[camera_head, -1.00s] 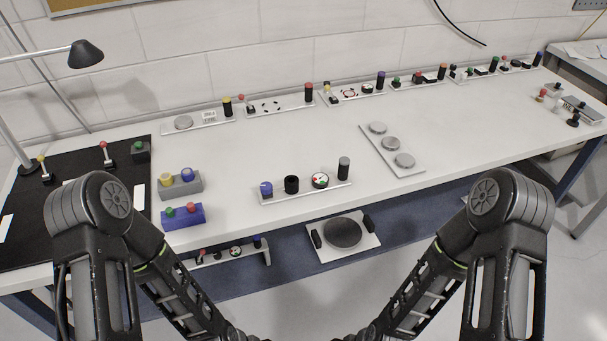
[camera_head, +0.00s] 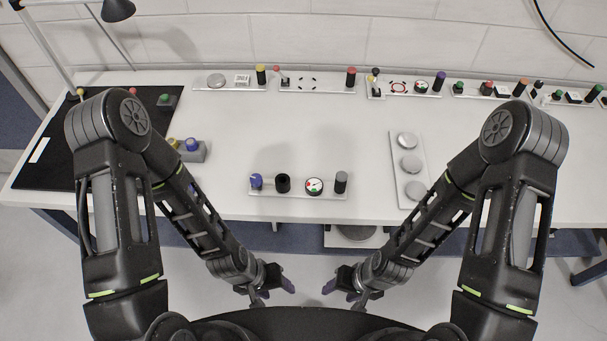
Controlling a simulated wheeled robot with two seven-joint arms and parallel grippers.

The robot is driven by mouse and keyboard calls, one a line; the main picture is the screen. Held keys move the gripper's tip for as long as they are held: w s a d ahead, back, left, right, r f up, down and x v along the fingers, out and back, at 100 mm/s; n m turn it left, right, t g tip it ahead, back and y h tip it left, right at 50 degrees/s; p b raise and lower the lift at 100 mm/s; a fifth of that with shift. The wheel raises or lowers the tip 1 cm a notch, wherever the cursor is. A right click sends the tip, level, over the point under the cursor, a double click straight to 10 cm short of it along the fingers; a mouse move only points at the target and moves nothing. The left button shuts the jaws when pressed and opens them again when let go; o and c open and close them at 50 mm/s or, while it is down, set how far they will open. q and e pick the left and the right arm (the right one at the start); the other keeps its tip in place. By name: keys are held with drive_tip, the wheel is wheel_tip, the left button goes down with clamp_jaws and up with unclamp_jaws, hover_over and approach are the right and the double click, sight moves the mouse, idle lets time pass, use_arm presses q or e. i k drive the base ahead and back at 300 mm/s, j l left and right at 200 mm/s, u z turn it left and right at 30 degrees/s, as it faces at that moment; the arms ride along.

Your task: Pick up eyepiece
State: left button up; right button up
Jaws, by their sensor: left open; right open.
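A white plate (camera_head: 298,194) near the table's front edge holds a row of small parts. They are a blue knob-like part (camera_head: 256,181), a black hollow cylinder (camera_head: 283,183), a round dial (camera_head: 314,186) and a dark upright cylinder (camera_head: 341,182). The black hollow cylinder looks most like the eyepiece, but I cannot tell for sure. My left gripper (camera_head: 274,291) and my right gripper (camera_head: 344,291) are low in front of the table, below this plate in the picture. Both are open and empty, apart from each other and from the parts.
A plate with several grey discs (camera_head: 396,190) lies to the right. A grey block with knobs (camera_head: 195,152) sits left, partly behind my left arm. A black mat (camera_head: 57,159) covers the left end. Plates of small parts line the wall. The table's middle is clear.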

sight(173, 142)
drive_tip(key=u, duration=1.1)
